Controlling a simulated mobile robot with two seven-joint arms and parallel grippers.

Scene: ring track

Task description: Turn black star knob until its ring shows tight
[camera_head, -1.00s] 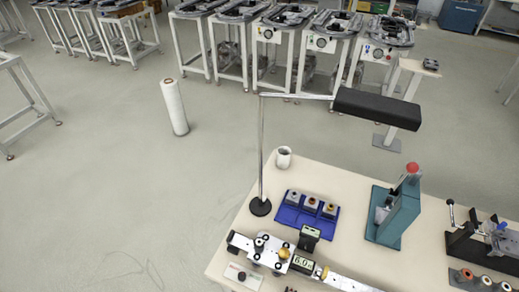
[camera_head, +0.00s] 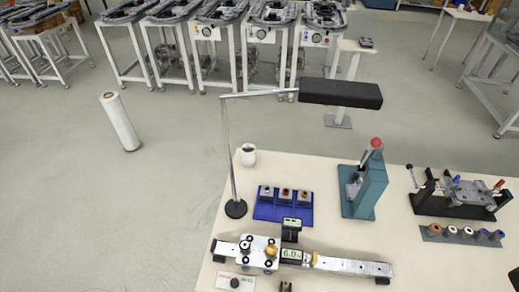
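A small black knob (camera_head: 235,283) sits on a white plate with coloured lettering at the front left of the table. Other dark round knobs (camera_head: 245,246) sit on a white block (camera_head: 260,253) on the long measuring bar (camera_head: 350,265). The view is too small to tell which of these is star-shaped, and no tight marking on a ring is readable. Neither of my grippers can be made out.
The table (camera_head: 330,215) also holds a lamp with a black shade (camera_head: 340,94), a blue tray (camera_head: 268,211), a teal press (camera_head: 361,190), a clamp fixture (camera_head: 460,195) and a cup (camera_head: 248,155). A dark shape (camera_head: 515,278) at the lower right edge is cut off and unclear.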

